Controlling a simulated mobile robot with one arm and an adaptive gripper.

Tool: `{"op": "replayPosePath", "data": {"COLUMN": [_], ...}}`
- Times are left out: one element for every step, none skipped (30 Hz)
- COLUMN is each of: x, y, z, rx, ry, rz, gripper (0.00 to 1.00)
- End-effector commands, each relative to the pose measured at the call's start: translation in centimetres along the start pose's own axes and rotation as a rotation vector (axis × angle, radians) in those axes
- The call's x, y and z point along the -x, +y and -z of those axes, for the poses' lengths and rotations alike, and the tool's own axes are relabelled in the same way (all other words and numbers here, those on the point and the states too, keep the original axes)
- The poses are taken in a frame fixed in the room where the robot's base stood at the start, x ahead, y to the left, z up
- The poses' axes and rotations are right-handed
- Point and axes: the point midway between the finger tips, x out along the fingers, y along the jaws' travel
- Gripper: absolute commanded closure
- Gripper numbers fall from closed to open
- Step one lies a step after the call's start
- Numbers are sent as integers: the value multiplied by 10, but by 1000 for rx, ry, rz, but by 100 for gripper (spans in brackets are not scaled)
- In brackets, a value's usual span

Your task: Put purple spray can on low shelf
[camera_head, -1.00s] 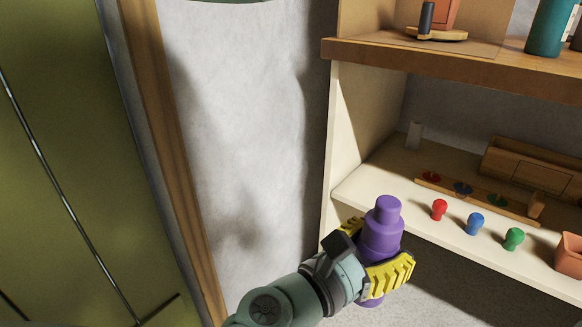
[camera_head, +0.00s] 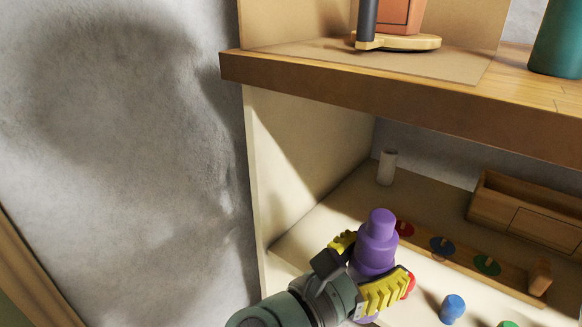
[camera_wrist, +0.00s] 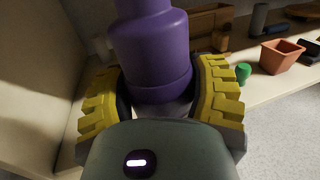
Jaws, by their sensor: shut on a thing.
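The purple spray can (camera_head: 376,250) is upright between the yellow fingers of my gripper (camera_head: 370,275). My gripper is shut on it; the can's lower part is partly hidden by the fingers. In the head view the can appears in front of the low shelf (camera_head: 300,243), near its left end; whether it is over the shelf or just before its edge I cannot tell. In the wrist view the can (camera_wrist: 153,50) stands between both fingers (camera_wrist: 160,100), with its base hidden.
The low shelf holds a white cylinder (camera_head: 387,167), a wooden board with coloured discs (camera_head: 462,256), a wooden box (camera_head: 525,207) and a blue peg (camera_head: 453,308). A terracotta pot (camera_wrist: 290,52) is farther right. A thick upper shelf (camera_head: 400,103) overhangs. The shelf's left side panel is close.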

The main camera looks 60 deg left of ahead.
Motion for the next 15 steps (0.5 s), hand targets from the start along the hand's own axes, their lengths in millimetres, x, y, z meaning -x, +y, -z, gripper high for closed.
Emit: {"op": "replayPosePath", "data": {"x": [0,0,0,-1,-2,-4,-6,-8,-12,-16,-19,-24,-28,-32,-36], "y": [0,0,1,1,3,6,9,12,19,24,30,37,42,48,57], "z": [-1,-1,-1,-1,0,1,2,3,4,4,5,6,7,7,8], "rx": [-1,-1,-1,-2,-2,-3,-3,-3,-4,-6,-6,-7,-7,-6,-8], "ry": [-4,-4,-4,-4,-4,-4,-4,-4,-3,-5,-6,-5,-6,-7,-5], "rz": [-1,0,0,1,2,4,5,6,6,6,6,8,10,11,10], "gripper": [83,83,83,83,83,83,83,83,83,83,83,83,83,83,83]}}
